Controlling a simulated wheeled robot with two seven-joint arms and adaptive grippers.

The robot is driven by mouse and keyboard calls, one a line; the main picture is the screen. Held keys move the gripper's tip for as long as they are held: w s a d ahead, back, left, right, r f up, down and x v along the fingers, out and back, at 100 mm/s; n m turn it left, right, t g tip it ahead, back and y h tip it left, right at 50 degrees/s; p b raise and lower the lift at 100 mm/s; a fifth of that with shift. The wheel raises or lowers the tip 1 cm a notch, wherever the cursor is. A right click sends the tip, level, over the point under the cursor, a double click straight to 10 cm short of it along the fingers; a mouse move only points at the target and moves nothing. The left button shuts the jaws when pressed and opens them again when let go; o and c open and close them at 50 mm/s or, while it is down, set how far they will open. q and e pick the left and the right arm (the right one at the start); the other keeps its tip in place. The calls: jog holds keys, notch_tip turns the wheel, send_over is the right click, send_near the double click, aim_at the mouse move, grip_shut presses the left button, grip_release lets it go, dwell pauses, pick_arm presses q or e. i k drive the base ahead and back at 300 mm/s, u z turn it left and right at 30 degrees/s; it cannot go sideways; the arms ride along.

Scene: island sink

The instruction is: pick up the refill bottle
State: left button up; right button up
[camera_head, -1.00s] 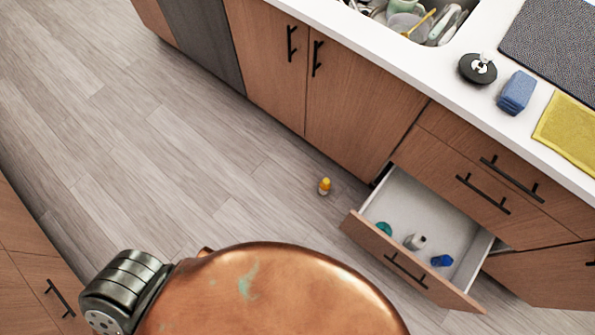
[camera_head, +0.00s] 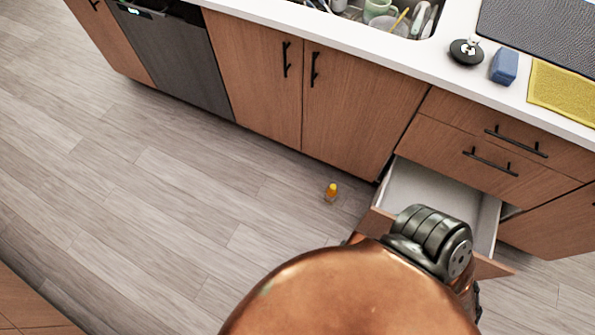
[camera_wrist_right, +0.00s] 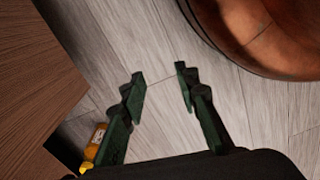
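A small orange bottle with a yellow cap (camera_head: 331,192) stands on the floor in front of the lower cabinets, left of the open drawer. No label is readable, so I cannot tell whether it is the refill bottle. In the right wrist view an orange bottle (camera_wrist_right: 96,143) shows at lower left, partly hidden behind one finger. My right gripper (camera_wrist_right: 159,72) is open, its dark green fingers spread with only floor between them. The bottle lies outside the fingers. My left gripper is not in view.
The counter holds a sink with dishes (camera_head: 385,14), a black round item (camera_head: 466,51), a blue sponge (camera_head: 504,66) and a yellow cloth (camera_head: 563,92). The floor to the left is clear.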

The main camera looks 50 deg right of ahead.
aim_at(330, 196)
jog(key=u, duration=0.15)
jog(key=k, duration=1.5)
jog(key=z, duration=0.15)
jog(key=i, duration=1.8)
jog(key=z, duration=0.9)
